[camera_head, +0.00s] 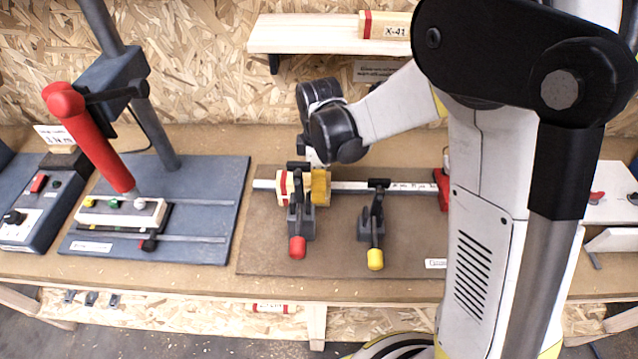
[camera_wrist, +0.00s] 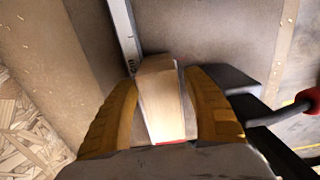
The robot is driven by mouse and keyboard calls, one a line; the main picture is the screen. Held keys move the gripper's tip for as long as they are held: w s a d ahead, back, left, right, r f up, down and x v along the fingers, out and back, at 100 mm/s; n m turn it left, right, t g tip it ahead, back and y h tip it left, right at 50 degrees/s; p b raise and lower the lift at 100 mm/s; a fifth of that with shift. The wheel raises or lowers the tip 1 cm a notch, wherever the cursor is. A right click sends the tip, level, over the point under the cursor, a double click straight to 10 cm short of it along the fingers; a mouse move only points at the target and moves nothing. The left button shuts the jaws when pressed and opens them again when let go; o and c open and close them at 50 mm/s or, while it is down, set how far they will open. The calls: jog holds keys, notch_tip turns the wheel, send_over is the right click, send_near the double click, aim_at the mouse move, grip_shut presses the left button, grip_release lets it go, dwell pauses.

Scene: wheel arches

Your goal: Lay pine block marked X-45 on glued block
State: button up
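My gripper (camera_head: 318,186) points down over the clamping board, beside the white measuring rail, with its yellow fingers low. In the wrist view my gripper (camera_wrist: 163,92) has a pale pine block (camera_wrist: 160,98) between its two yellow fingers, and they appear closed on it. In the head view a pale block with a red band (camera_head: 284,186) shows just left of the yellow finger, behind the red-tipped toggle clamp. Its marking cannot be read. I cannot make out the glued block separately; the clamp and my gripper hide part of this spot.
The red-tipped clamp (camera_head: 297,246) and a yellow-tipped clamp (camera_head: 375,258) stand on the board (camera_head: 335,258). A block marked X-41 (camera_head: 396,31) lies on the shelf (camera_head: 300,36). A press with a red handle (camera_head: 92,138) stands left. Another red-banded block (camera_head: 272,308) lies below the bench.

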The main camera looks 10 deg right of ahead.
notch_tip(320, 180, up, 12)
jog(key=p, duration=0.3)
jog(key=shift+p, duration=0.4)
jog(key=s+d+r+m+t, duration=0.3)
jog(key=s+d+r+m, duration=0.1)
jog(key=s+m, duration=0.3)
jog(key=s+d+r+m+t, duration=0.4)
jog(key=s+d+m, duration=0.2)
jog(key=s+m, duration=0.2)
jog(key=shift+d+r+m, duration=0.15)
jog(key=shift+r+m, duration=0.05)
jog(key=shift+m, duration=0.2)
jog(key=shift+c, duration=0.2)
